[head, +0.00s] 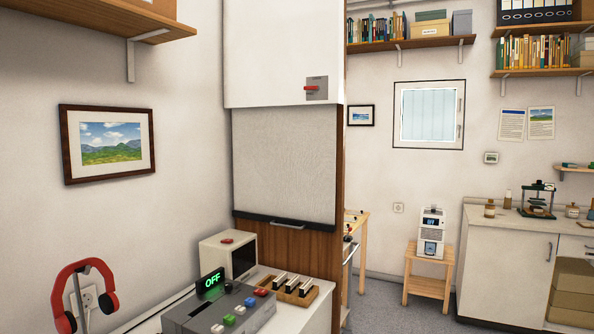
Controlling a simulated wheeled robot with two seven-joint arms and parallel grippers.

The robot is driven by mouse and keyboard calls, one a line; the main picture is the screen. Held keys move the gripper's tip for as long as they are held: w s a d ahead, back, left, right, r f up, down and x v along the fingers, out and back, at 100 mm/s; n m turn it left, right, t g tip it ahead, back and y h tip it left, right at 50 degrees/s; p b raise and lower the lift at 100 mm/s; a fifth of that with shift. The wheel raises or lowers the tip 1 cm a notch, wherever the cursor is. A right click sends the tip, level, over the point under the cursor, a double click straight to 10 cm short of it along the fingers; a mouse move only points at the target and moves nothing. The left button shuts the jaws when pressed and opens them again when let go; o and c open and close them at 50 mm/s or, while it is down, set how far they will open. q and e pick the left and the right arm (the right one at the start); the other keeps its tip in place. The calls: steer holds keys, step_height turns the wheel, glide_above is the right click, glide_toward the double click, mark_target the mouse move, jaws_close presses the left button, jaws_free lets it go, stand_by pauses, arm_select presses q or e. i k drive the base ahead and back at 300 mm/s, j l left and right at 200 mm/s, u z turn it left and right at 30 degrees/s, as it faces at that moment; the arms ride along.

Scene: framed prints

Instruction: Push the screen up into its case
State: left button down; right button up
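The screen (284,165) is a pale grey sheet hanging partly down in front of a brown wooden panel (290,242). A dark bar (258,218) with a light handle (288,225) runs along its bottom edge. The screen's upper end meets the underside of a white case (272,50). A small grey plate with a red lever (311,88) is on the case's lower right. Neither of my grippers is in view.
Below the screen, a white cabinet top (300,313) holds a grey device (218,308) with coloured buttons and a green "OFF" display (210,281), a cream box (228,256) and a wooden rack (287,289). Red headphones (85,292) stand at lower left. Floor (400,312) shows at right.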

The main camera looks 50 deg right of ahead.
mark_target(284, 157)
steer(key=z, duration=1.65)
steer(key=i, duration=0.15)
steer(key=l, duration=0.05)
